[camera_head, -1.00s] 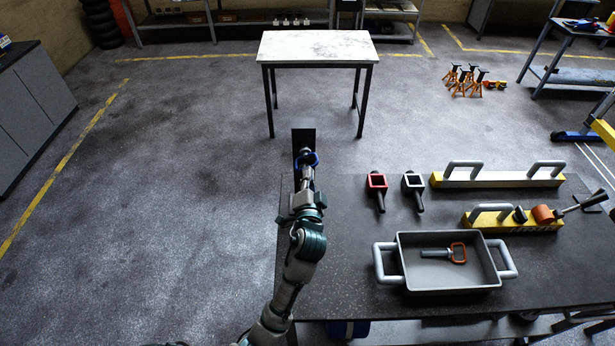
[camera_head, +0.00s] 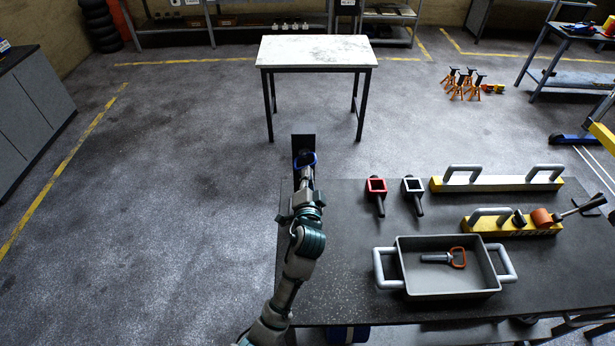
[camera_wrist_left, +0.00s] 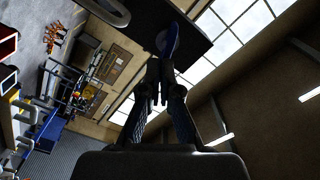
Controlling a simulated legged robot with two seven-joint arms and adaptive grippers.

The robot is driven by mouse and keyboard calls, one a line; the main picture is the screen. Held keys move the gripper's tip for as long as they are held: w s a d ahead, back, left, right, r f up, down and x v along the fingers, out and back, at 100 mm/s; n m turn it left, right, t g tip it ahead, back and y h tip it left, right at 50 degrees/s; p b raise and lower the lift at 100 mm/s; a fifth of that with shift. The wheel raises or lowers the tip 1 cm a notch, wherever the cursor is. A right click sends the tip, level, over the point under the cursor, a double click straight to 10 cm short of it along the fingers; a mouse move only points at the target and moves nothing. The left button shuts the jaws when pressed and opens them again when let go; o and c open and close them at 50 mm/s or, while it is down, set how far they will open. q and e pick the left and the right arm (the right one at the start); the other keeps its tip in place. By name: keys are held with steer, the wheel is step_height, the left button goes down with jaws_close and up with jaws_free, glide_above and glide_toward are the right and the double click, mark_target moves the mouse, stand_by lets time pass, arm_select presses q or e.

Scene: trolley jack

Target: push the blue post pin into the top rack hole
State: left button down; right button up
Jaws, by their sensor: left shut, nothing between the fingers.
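The blue post pin (camera_head: 305,160) shows as a blue ring-shaped handle against the dark upright rack panel (camera_head: 303,142) beyond the table's far left corner. Its shaft and the rack hole are hidden, so how deep it sits cannot be told. My left gripper (camera_head: 306,175) is shut and empty, just in front of the blue handle. In the left wrist view the closed fingers (camera_wrist_left: 158,72) point at the blue handle (camera_wrist_left: 168,40), which lies at the dark panel (camera_wrist_left: 195,25). Whether the fingertips touch it is unclear. My right gripper is not in view.
On the dark table (camera_head: 345,285) are a red-framed tool (camera_head: 377,186), a white-framed tool (camera_head: 413,185), yellow-ended bars with grey handles (camera_head: 495,184), and a grey tray (camera_head: 447,290) holding an orange-handled pin (camera_head: 457,257). A white-topped table (camera_head: 315,50) stands behind, across open floor.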

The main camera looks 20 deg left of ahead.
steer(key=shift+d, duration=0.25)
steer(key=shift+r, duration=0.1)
